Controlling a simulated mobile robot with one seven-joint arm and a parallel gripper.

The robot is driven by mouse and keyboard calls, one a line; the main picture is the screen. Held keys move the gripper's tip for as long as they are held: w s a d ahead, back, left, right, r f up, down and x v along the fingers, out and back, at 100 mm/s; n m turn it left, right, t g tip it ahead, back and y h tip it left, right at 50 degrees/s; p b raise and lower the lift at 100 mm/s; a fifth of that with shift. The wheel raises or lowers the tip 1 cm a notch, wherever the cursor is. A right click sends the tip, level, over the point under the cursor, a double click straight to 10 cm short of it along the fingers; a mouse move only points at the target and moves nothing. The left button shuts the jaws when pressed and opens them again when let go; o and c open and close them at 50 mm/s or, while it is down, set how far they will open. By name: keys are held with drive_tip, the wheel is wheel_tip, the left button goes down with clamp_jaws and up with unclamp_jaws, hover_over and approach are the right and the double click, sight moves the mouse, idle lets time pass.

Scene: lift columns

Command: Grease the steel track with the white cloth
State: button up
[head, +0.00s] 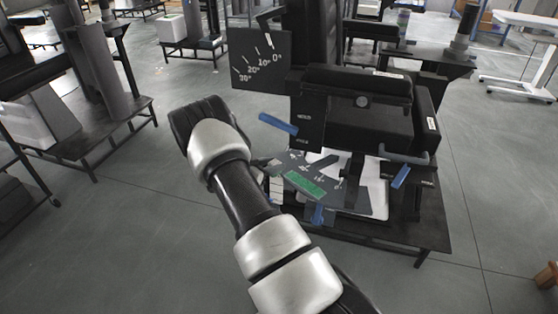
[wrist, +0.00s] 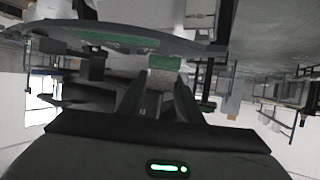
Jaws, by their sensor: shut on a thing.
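My gripper (wrist: 160,82) shows in the wrist view as two dark fingers, shut on a small pale piece (wrist: 163,77) with a green patch above it; I take this piece for the white cloth. A grey curved plate (wrist: 185,43) with a green strip lies just beyond the fingertips; I cannot tell if the piece touches it. A dark plate (head: 328,195) with white marks and a green strip (head: 305,184) lies beside my arm. I cannot pick out the steel track with certainty.
A black machine head (head: 357,97) with blue levers stands above the plate on a dark stand. An angle scale board (head: 261,60) is at its upper left. Dark benches (head: 75,140) stand at left. The grey floor (head: 120,235) is clear at lower left.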

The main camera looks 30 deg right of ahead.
drive_tip(key=f+p+v, duration=0.1)
drive_tip(key=v, duration=0.6)
drive_tip(key=shift+a+f+p, duration=0.3)
drive_tip(key=shift+a, duration=0.1)
drive_tip(key=shift+s, duration=0.15)
drive_tip(key=s+a+r+n+t+y, duration=0.1)
drive_tip(key=s+a+r+n+t, duration=0.3)
drive_tip(key=a+r, duration=0.7)
drive_tip(key=s+a+r+n+t+y, duration=0.1)
drive_tip(key=s+a+r+t+y, duration=0.1)
drive_tip(key=s+a+r, duration=0.7)
wheel_tip(320, 180, up, 17)
drive_tip(key=w+a+p, duration=0.1)
drive_tip(key=w+p, duration=0.1)
drive_tip(key=p, duration=2)
drive_tip(key=shift+w, duration=0.2)
drive_tip(key=shift+f, duration=0.15)
